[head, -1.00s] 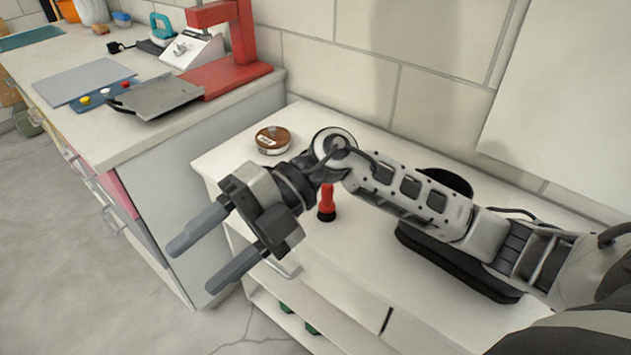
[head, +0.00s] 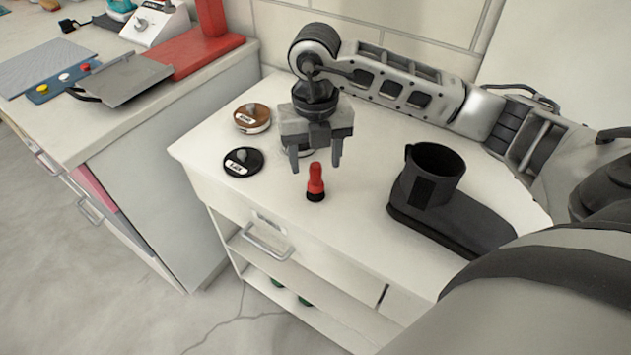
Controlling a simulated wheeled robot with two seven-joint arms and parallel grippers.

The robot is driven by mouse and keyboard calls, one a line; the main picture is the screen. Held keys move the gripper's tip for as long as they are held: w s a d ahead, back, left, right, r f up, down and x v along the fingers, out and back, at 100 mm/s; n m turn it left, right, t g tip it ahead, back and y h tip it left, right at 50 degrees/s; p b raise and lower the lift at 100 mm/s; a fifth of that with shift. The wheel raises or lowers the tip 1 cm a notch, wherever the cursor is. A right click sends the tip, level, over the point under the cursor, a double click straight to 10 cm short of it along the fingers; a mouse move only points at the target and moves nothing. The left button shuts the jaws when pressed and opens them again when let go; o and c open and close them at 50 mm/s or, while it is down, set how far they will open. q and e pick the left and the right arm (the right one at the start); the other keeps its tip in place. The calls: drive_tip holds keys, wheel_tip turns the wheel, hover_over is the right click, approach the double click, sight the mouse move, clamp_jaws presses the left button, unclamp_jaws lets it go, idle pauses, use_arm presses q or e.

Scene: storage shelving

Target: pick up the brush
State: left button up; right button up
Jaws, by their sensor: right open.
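The brush (head: 316,183) is small, with a red handle and a dark lower end. It stands upright on the white cabinet top (head: 345,232), near the front edge. My right gripper (head: 315,166) points down with its two fingers apart, one to each side of the upper part of the brush in the picture. It looks open and empty. I cannot tell exactly how far the fingertips are above or behind the brush. My left gripper is not in view.
A round brown-topped tin (head: 252,118) and a black-topped tin (head: 243,161) sit left of the brush. Another round item is partly hidden behind my gripper. A black boot (head: 440,205) stands to the right. A counter (head: 120,120) with a red stand (head: 205,50) is at the left.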

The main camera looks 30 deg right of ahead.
sight(315, 179)
drive_tip(key=shift+f+p, duration=0.4)
drive_tip(key=shift+f, duration=2.75)
drive_tip(key=shift+w, duration=0.1)
drive_tip(key=c, duration=1.1)
